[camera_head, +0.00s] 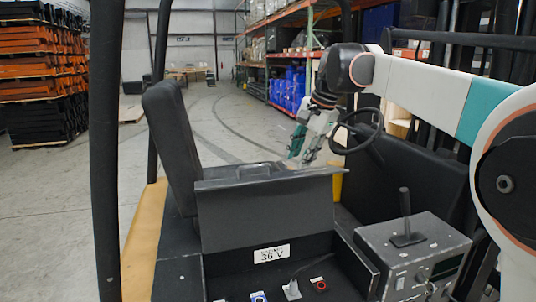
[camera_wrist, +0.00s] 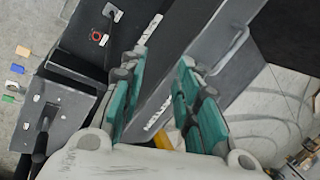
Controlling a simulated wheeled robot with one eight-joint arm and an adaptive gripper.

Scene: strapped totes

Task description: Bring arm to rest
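My gripper (camera_head: 296,158) has teal fingers and hangs over the right end of a dark hinged cover (camera_head: 265,212). In the wrist view the fingers of my gripper (camera_wrist: 160,62) are apart, with a visible gap between them. The dark cover (camera_wrist: 212,38) shows behind and between the fingers; I cannot tell whether they touch it. Nothing is clearly held. My white and teal arm reaches in from the right of the head view.
Below the cover is an open compartment with a "36 V" label (camera_head: 272,254), a red ring connector (camera_head: 319,284) and a blue one (camera_head: 258,297). A black seat back (camera_head: 172,140), a grey control box (camera_head: 412,255) with a lever and a steering wheel (camera_head: 357,137) stand close by.

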